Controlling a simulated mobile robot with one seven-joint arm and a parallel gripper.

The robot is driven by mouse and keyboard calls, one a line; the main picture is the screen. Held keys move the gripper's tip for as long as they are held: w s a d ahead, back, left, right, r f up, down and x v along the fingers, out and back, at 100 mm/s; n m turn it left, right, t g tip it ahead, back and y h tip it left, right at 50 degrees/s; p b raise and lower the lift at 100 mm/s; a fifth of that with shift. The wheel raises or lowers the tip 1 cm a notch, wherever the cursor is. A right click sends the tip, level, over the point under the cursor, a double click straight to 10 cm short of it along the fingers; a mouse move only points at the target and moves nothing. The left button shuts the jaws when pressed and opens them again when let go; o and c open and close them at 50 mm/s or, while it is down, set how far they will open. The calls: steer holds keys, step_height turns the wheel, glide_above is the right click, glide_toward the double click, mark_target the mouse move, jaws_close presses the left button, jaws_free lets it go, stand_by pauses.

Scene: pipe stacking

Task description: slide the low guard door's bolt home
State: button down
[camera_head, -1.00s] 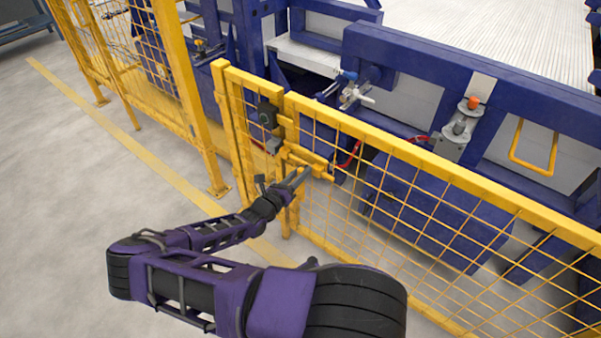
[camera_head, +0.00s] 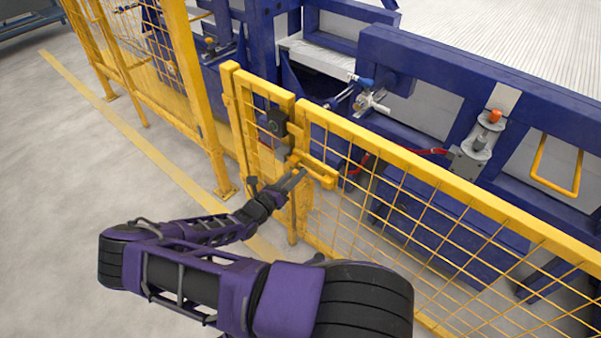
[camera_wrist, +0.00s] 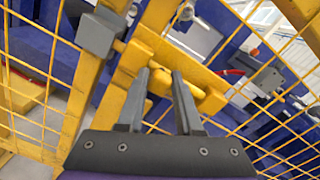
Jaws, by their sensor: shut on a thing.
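The low guard door (camera_head: 455,187) is a yellow frame with wire mesh, standing upright beside a narrow yellow mesh panel on its left. Its yellow bolt (camera_head: 321,171) lies across the door's left upright, near the gap; the bolt also shows in the wrist view (camera_wrist: 211,101). My gripper (camera_head: 301,173) reaches the bolt from the near side. In the wrist view my gripper's two grey fingers (camera_wrist: 167,72) point at the bolt, shut on its handle, which is mostly hidden between them. How far the bolt's tip enters the left post cannot be seen.
A dark box (camera_head: 276,122) sits on the panel just left of the bolt. Blue machine frames (camera_head: 460,75) and a red hose (camera_head: 425,151) are behind the mesh. Taller yellow fencing (camera_head: 190,80) stands left. The grey floor (camera_head: 75,180) at left is clear.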

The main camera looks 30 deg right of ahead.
steer(key=shift+w+a, duration=0.15)
steer(key=shift+w, duration=0.2)
steer(key=c, duration=0.6)
jaws_free()
steer(key=v, duration=1.7)
steer(key=shift+a+p, duration=0.25)
steer(key=shift+p, duration=0.15)
